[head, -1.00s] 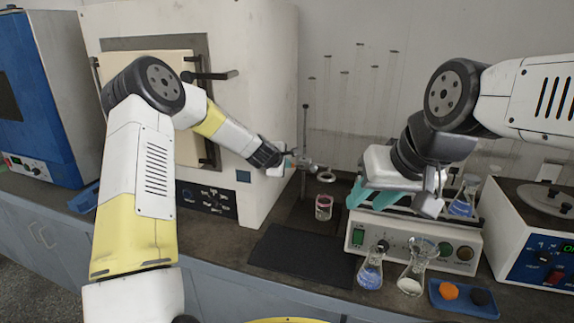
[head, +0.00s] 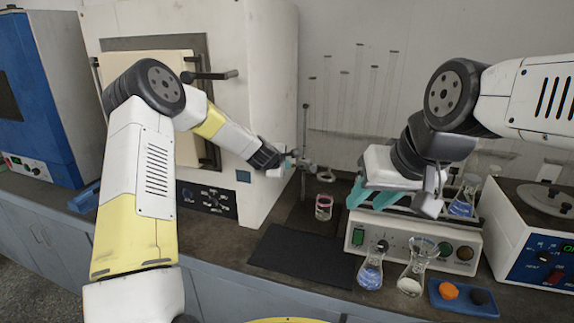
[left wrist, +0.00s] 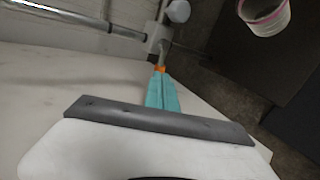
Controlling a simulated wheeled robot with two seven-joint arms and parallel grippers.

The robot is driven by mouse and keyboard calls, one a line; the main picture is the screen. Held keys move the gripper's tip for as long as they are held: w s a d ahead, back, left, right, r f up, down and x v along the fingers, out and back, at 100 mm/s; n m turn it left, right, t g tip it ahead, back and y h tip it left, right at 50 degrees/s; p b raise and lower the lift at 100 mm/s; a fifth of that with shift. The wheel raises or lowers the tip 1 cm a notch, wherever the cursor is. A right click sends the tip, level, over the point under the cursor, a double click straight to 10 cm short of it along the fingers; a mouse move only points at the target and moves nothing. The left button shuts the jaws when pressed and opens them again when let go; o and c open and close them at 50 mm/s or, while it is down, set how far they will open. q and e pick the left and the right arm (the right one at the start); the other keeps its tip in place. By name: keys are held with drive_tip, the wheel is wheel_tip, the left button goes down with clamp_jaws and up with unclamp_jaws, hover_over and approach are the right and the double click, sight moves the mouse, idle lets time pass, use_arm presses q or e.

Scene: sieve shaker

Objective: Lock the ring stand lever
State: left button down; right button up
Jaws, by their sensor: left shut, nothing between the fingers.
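The ring stand has a thin upright rod (head: 305,125) beside the white cabinet, with a clamp and a small ring (head: 326,176) on it. In the left wrist view the rod (left wrist: 75,18) lies across the top left and meets the clamp (left wrist: 160,38). A small orange piece (left wrist: 160,69), perhaps the lever, shows at the tips of my left gripper (left wrist: 161,80). My left gripper (head: 289,161) is shut with nothing between its teal fingers, close against the clamp. The lever's exact position is unclear. My right gripper (head: 370,197) is open, its teal fingers apart, above the white device.
A beaker with a pink rim (head: 323,207) stands below the ring. A black mat (head: 303,256) lies in front. To the right are a white device (head: 400,240), flasks (head: 370,271) and a blue tray (head: 465,311). The white cabinet (head: 262,70) is close on the left.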

use_arm(q)
drive_tip(key=shift+a+f, duration=0.1)
drive_tip(key=shift+f, duration=1.15)
drive_tip(key=shift+r, duration=0.15)
